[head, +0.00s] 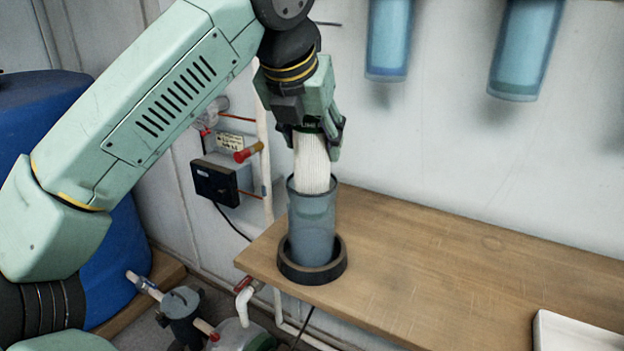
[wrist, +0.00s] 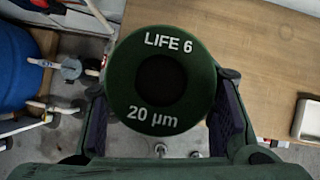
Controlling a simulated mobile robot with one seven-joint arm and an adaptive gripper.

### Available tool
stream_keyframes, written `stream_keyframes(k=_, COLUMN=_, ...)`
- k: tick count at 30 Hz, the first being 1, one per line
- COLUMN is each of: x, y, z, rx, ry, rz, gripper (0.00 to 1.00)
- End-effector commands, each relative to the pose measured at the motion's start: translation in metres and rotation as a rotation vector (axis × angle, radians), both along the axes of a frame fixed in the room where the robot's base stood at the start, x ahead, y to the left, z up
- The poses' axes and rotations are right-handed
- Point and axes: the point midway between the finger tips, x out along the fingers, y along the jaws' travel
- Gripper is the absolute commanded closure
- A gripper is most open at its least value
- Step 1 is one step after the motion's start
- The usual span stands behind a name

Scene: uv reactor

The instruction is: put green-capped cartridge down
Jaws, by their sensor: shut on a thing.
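The green-capped cartridge is a white ribbed cylinder (head: 311,163) in the head view. Its dark green cap (wrist: 160,42), marked "LIFE 6" and "20 µm", fills the middle of the wrist view. My gripper (head: 318,136) is shut on the cartridge at its capped top and holds it upright. The cartridge's lower end is inside a blue-grey translucent housing cup (head: 312,228), its upper part above the rim. The cup stands in a black ring (head: 285,268) on the wooden bench. How deep the cartridge's bottom sits is not clear.
The wooden bench (head: 440,265) is clear to the right, up to a white tray (head: 575,335) at its front right. Blue cylinders (head: 389,35) hang on the wall above. A blue barrel (head: 115,260), a black box (head: 214,183) and pipes are at the left.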

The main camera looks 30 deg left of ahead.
Motion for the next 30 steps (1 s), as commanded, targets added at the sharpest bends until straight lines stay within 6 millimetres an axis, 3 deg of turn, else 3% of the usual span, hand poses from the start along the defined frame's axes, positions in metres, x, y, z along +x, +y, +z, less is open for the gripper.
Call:
stream_keyframes(k=8, x=0.0, y=0.0, z=-0.038, rx=0.0, ry=0.0, rz=-0.001, gripper=0.82)
stream_keyframes(k=16, x=0.0, y=0.0, z=-0.036, rx=0.0, ry=-0.001, rz=0.0, gripper=0.82)
stream_keyframes(k=30, x=0.0, y=0.0, z=-0.049, rx=0.001, ry=0.003, rz=0.0, gripper=0.82)
